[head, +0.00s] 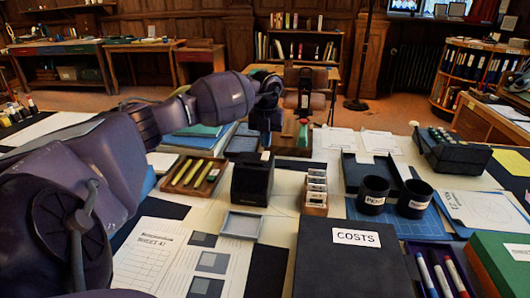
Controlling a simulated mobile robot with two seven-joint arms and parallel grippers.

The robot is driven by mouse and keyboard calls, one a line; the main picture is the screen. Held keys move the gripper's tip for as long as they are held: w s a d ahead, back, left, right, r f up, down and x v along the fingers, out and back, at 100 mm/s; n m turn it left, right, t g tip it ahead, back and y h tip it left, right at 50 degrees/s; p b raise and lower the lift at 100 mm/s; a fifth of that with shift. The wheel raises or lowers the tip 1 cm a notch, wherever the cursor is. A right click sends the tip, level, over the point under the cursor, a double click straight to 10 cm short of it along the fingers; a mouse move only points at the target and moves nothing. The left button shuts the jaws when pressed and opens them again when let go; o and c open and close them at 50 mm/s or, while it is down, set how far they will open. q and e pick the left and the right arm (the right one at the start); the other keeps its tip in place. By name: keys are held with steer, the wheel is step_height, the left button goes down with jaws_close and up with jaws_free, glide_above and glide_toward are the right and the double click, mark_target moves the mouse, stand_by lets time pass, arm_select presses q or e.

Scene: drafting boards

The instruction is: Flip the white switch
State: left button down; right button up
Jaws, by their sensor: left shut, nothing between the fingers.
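A small white piece (266,156), which looks like the white switch, stands at the top of a black box (251,184) in the middle of the desk. It is too small to tell which way it is set. My left arm reaches in from the left, and my left gripper (266,138) points down just above and behind the white piece. The gripper is shut and empty. I cannot tell whether its tips touch the switch or are apart from it. My right gripper is not in view.
A wooden tray (178,189) with yellow-green markers is left of the box. A small card rack (315,190) is right of it. Two black cups (373,195) and a black COSTS box (352,262) stand further right and in front. A shallow grey tray (241,225) lies before the box.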

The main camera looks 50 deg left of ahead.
mark_target(266, 152)
arm_select(q)
steer(key=shift+f, duration=1.3)
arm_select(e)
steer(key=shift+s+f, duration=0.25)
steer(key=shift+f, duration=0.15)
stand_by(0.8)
arm_select(q)
steer(key=shift+r, duration=0.1)
steer(key=shift+r+p, duration=0.5)
steer(key=shift+r, duration=3)
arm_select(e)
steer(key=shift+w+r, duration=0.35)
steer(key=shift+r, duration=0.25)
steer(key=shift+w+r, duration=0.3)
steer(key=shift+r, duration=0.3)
